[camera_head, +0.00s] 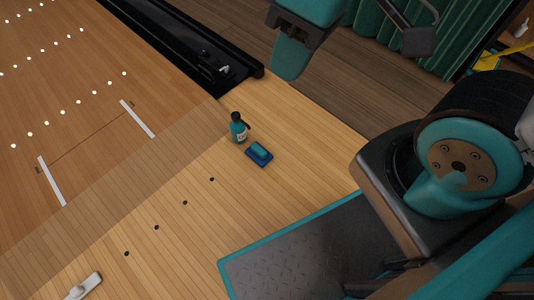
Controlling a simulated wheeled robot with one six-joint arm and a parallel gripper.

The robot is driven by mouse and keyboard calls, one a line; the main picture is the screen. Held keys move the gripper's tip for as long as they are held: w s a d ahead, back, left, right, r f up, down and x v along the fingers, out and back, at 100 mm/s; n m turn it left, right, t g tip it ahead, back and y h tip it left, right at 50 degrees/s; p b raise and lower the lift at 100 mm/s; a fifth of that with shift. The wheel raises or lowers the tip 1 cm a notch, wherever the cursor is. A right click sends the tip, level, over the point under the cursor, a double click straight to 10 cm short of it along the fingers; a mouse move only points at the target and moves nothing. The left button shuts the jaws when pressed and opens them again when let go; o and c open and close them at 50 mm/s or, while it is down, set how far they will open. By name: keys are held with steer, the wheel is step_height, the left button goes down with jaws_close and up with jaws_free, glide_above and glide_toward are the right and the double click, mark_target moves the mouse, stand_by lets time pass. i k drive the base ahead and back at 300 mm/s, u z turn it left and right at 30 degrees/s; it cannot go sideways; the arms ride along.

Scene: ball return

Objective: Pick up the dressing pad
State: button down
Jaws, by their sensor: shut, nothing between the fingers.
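The dressing pad looks like a small blue block with a lighter teal top (259,153). It lies flat on the pale wooden floor near the middle of the head view. A teal bottle with a dark top (238,129) stands upright close beside it, on its upper left. What looks like my gripper (418,42) shows as dark linkage and a block at the top right, partly cut off by the frame edge. It appears shut and empty, well apart from the pad.
A dark gutter (205,60) runs along the lane at the upper left, ending above the bottle. Several black dots mark the floor at lower left. A white object (83,287) lies at the bottom left. Green curtains (385,40) hang at the back.

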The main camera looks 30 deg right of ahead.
mark_target(256, 152)
steer(key=k, duration=1.15)
steer(key=u, duration=0.05)
